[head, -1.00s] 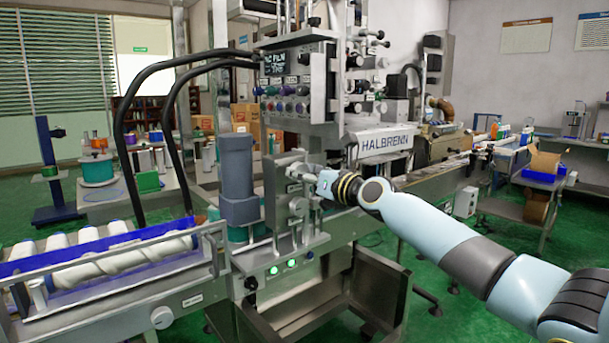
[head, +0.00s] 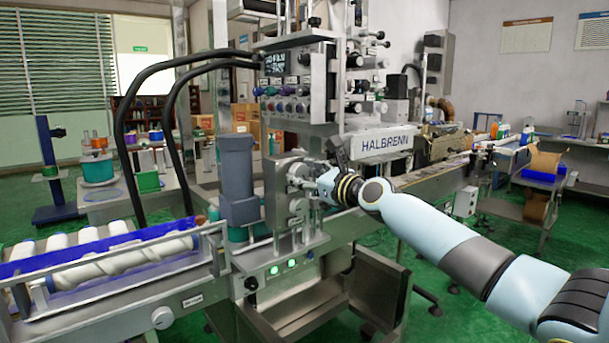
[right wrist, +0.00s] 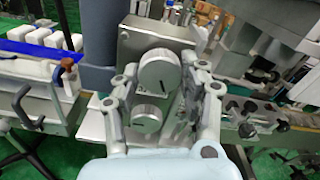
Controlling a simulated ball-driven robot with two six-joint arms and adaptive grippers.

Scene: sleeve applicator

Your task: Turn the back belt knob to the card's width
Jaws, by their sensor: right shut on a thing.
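Two round metal knobs with dark pointer marks sit on the grey belt housing in the right wrist view. The upper, farther one (right wrist: 158,73) looks like the back belt knob; the other (right wrist: 146,119) is lower and nearer. My right gripper (right wrist: 166,76) has one finger on each side of the upper knob and is shut on it. In the head view my right gripper (head: 318,182) reaches the knob housing, and its fingers partly cover the knobs. A small dark card or display (head: 275,64) is on the upper panel; its writing is too small to read. My left gripper is out of view.
A grey upright cylinder (head: 237,180) stands left of the knobs. The infeed with white rollers (head: 125,265) is farther left. The HALBRENN box (head: 386,143) and conveyor lie behind and right of my right gripper. A control panel (head: 290,95) is above.

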